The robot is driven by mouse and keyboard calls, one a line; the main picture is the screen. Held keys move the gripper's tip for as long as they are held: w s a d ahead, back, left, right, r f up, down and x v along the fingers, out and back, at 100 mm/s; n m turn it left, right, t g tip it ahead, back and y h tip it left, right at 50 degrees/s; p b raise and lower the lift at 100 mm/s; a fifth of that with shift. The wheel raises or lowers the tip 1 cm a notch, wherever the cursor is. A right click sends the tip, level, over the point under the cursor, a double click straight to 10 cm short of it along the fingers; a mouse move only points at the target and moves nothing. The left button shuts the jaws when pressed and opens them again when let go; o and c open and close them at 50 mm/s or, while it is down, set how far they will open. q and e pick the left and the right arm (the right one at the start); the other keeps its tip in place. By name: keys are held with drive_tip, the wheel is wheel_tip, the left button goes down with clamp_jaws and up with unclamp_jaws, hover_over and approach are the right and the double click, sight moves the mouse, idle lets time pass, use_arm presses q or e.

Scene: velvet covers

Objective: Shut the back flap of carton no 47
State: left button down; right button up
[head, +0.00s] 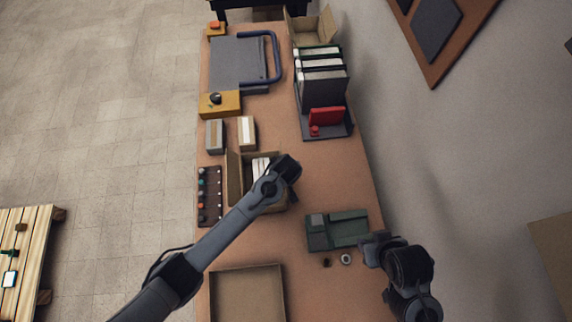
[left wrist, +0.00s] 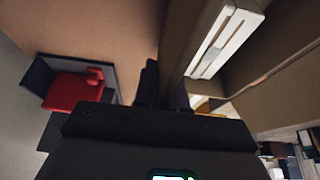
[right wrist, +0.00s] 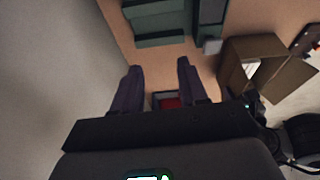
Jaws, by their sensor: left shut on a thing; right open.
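The open brown carton (head: 234,180) stands mid-table in the head view, with a flap raised on its left side and white items inside. My left gripper (head: 289,168) is over its right rear side, and the arm covers part of the carton. In the left wrist view its fingers (left wrist: 165,92) are shut on a cardboard flap (left wrist: 184,50) beside the white contents. The number 47 is not legible. The carton also shows in the right wrist view (right wrist: 238,72), flaps open. My right gripper (right wrist: 158,78) is open and empty near the table's right edge.
A green device (head: 345,228) lies between the carton and my right gripper. A rack of binders (head: 322,85) with a red object (head: 325,116) stands behind. Two small boxes, a strip of knobs (head: 209,196) and an open tray (head: 246,270) surround the carton.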

use_arm(q)
drive_tip(key=shift+a+h+p, duration=0.2)
drive_tip(key=shift+h+p, duration=0.3)
drive_tip(key=shift+h, duration=0.1)
